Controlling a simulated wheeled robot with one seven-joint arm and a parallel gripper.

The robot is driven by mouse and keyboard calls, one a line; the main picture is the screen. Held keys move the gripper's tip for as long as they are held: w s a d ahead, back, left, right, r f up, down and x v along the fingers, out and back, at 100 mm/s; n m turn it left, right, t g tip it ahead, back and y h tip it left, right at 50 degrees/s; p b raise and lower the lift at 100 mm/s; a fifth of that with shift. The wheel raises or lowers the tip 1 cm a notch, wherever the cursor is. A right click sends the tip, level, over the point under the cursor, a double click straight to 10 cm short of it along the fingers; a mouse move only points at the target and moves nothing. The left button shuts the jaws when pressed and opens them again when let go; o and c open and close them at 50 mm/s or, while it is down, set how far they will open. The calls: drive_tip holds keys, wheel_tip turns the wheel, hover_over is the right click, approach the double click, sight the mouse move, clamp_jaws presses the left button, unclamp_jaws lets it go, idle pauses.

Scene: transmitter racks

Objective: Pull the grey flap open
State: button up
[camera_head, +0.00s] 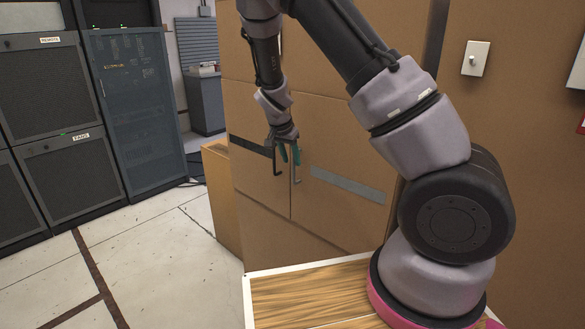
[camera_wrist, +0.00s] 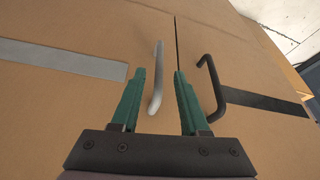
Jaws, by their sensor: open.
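The grey flap (camera_head: 335,205) is a brown cabinet door with a grey strip and a grey bar handle (camera_head: 296,178). It is the right door in the head view and appears closed. In the wrist view the grey flap (camera_wrist: 60,100) is on the left, and its grey handle (camera_wrist: 157,80) shows between my two green fingers. My gripper (camera_head: 290,153) is open at the handle; it also fills the lower wrist view (camera_wrist: 158,72). I cannot tell whether either finger touches the bar. The handle's lower end in the wrist view lies close to the left finger.
The neighbouring door (camera_head: 255,165) has a black strip and a black handle (camera_wrist: 213,85), close beside my right finger in the wrist view. A wooden-topped surface (camera_head: 310,295) is below my arm. A cardboard-coloured box (camera_head: 222,190) stands left of the cabinet. Open floor (camera_head: 150,250) lies farther left.

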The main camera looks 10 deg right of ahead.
sight(294, 180)
drive_tip(key=shift+x, duration=2.4)
clamp_jaws()
